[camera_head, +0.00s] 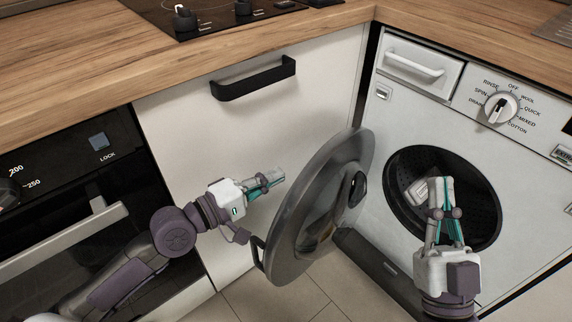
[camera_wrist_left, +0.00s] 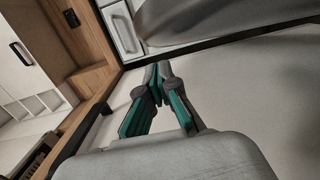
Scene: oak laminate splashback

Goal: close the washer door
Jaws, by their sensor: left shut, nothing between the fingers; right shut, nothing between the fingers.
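The washer (camera_head: 400,130) stands at the right with its round drum opening showing. Its grey round door (camera_head: 297,225) is swung open toward the left and stands out from the front. My left gripper (camera_head: 281,175) is shut and empty, just left of the door's outer side; I cannot tell whether it touches. In the left wrist view the left gripper (camera_wrist_left: 157,66) has its fingertips together, with the grey door (camera_wrist_left: 210,20) close beyond them. My right gripper (camera_head: 440,182) is shut and empty in front of the drum opening (camera_head: 482,205), hiding part of it.
A white cabinet door with a black handle (camera_head: 254,79) is behind my left gripper. An oven (camera_head: 70,190) is at the left. The wooden worktop (camera_head: 90,50) with a black hob runs above. Bare floor tiles (camera_head: 290,298) show below the door.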

